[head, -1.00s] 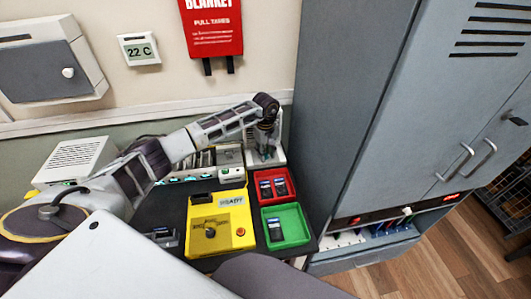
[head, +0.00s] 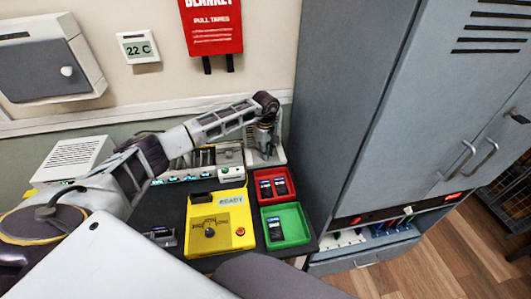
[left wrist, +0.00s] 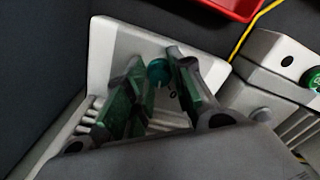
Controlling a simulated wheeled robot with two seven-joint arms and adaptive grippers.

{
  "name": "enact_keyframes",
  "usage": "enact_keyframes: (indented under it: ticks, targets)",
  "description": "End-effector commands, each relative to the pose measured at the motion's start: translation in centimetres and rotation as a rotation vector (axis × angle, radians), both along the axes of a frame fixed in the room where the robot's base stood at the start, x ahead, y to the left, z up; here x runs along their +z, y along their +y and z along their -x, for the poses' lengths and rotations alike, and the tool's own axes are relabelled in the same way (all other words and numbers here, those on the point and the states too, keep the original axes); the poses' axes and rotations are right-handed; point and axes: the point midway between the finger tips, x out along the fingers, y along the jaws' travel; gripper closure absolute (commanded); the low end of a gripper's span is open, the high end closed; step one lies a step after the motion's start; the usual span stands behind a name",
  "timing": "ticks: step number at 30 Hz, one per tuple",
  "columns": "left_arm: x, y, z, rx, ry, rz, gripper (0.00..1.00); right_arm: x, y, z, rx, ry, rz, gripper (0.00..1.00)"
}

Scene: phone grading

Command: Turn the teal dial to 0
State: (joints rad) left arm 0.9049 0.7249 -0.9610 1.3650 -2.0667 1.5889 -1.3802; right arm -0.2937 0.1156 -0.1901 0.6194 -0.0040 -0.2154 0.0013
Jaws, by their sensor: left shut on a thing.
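The teal dial (left wrist: 158,72) is on a pale panel (left wrist: 107,45) in the left wrist view. My left gripper (left wrist: 152,82) has its two green-padded fingers on either side of the dial and is shut on it. A "0" mark shows on the panel just below and right of the dial; the dial's pointer is hard to make out. In the head view my left gripper (head: 264,150) reaches down to the pale panel unit (head: 279,152) at the back of the table, and the dial is hidden there. My right gripper is not in view.
A yellow box (head: 238,217) with a display reading READY stands in front. A red tray (head: 259,190) and a green tray (head: 301,238) hold phones. A grey cabinet (head: 345,100) rises close on the right. A white unit with a green button (head: 231,174) sits beside the panel.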

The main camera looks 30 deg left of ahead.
Motion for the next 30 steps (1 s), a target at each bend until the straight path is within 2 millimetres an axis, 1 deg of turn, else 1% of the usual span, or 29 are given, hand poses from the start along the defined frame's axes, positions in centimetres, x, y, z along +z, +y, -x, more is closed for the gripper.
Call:
enact_keyframes:
  ticks: [3, 7, 15, 17, 24, 30]
  targets:
    - [0.0, 0.1, -0.1, 0.083, -0.002, 0.0, 1.0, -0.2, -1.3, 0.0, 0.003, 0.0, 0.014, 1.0]
    - [0.0, 0.0, 0.0, 0.179, -0.002, -0.002, 1.0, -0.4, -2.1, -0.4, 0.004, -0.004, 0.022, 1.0]
    - [0.0, 0.0, -0.1, 0.373, -0.002, 0.0, 1.0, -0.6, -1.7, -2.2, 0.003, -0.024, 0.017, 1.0]
    - [0.0, 0.0, -0.1, 0.41, -0.002, 0.0, 1.0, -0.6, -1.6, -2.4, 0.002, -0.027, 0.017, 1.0]
    - [0.0, 0.0, -0.1, 0.518, -0.002, 0.0, 1.0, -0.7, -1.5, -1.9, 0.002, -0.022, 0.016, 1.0]
    - [0.0, 0.0, -0.1, 0.558, -0.002, 0.0, 1.0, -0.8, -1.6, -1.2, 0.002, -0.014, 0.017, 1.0]
